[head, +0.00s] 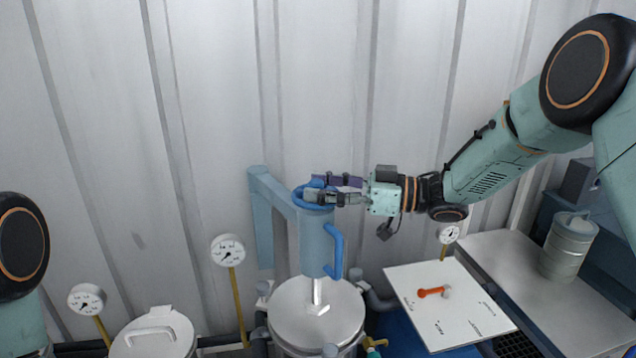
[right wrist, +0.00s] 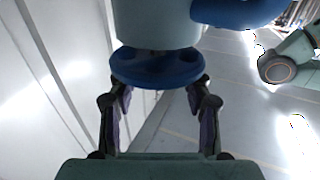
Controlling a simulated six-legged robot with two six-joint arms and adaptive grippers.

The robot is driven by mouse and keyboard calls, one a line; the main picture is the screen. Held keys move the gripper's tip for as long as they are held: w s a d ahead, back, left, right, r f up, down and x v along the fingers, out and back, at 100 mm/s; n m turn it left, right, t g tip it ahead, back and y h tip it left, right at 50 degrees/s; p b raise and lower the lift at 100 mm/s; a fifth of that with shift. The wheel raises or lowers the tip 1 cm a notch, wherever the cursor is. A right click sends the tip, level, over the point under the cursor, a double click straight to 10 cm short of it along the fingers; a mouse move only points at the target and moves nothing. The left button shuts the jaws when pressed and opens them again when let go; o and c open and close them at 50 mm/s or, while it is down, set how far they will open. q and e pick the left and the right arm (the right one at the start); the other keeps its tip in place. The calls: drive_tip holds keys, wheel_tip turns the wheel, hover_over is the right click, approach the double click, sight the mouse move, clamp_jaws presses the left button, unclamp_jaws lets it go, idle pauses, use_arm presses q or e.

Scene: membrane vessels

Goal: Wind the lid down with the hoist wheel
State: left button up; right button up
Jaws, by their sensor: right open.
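The blue hoist wheel (head: 300,194) sits on top of the blue hoist cylinder (head: 314,245), which hangs from a blue bracket arm. My right gripper (head: 318,190) is open at the wheel, its fingers reaching to it from the right. In the right wrist view the wheel (right wrist: 157,70) lies between the tips of the open fingers; I cannot tell if they touch it. The pale round lid (head: 290,312) hangs on a rod under the cylinder, over the middle vessel; any gap beneath it is hard to see. My left gripper is out of view.
A curved blue handle (head: 336,252) sticks out from the cylinder's right side. A white board (head: 425,320) with an orange-handled tool (head: 432,292) lies to the right. A grey canister (head: 568,245) stands on the bench. Gauges (head: 228,250) and another lidded vessel (head: 153,338) are at left.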

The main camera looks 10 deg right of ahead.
drive_tip(key=shift+w+a+f, duration=0.1)
drive_tip(key=shift+w+a, duration=0.4)
drive_tip(key=shift+s, duration=0.15)
drive_tip(key=shift+s, duration=0.1)
drive_tip(key=shift+c, duration=0.5)
drive_tip(key=shift+w, duration=0.2)
drive_tip(key=c, duration=0.6)
clamp_jaws()
